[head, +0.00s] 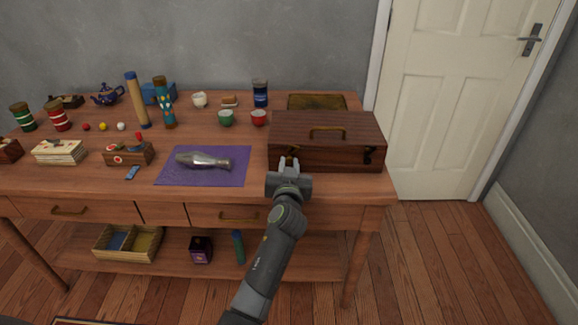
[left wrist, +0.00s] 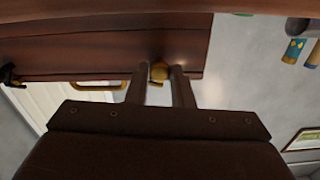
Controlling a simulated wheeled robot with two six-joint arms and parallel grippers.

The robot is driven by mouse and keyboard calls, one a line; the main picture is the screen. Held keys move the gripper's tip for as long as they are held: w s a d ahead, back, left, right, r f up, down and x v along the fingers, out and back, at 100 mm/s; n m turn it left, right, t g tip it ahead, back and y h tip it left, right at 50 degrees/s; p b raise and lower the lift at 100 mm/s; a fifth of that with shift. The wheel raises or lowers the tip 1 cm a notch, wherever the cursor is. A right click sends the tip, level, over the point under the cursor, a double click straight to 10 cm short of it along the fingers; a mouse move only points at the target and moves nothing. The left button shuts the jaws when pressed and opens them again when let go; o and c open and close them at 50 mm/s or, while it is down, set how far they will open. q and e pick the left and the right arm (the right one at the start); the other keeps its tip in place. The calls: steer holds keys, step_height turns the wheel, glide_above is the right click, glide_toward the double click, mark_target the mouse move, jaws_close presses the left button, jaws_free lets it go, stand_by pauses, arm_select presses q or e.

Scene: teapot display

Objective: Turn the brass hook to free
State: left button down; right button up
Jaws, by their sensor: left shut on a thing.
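A dark wooden case (head: 326,150) stands at the right front of the table, its lid down and a brass handle (head: 327,132) on top. My left gripper (head: 289,163) is at the left part of the case's front. In the left wrist view its two fingers (left wrist: 159,82) are shut on the brass hook (left wrist: 158,72), whose rounded end shows between them. In the head view the gripper mostly hides this hook. A second, dark catch (head: 368,154) sits at the right of the case's front, clear of the gripper. My right gripper is not in view.
A purple mat (head: 171,178) with a silver bottle-like object (head: 203,160) lies left of the case. A brown tray (head: 317,101) lies behind the case. Drawers are below the tabletop; a white door is at right.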

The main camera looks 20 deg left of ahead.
arm_select(q)
steer(key=m, duration=0.3)
steer(key=shift+m+p, duration=0.3)
steer(key=shift+m, duration=0.8)
steer(key=shift+r+m, duration=0.1)
steer(key=shift+m, duration=0.7)
steer(key=shift+m+p, duration=0.4)
steer(key=shift+m, duration=0.5)
steer(key=shift+m+p, duration=0.4)
steer(key=shift+m, duration=1.1)
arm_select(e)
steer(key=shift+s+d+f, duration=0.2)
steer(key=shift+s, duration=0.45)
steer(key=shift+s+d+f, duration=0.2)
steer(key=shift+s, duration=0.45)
arm_select(q)
steer(key=c, duration=1.3)
jaws_free()
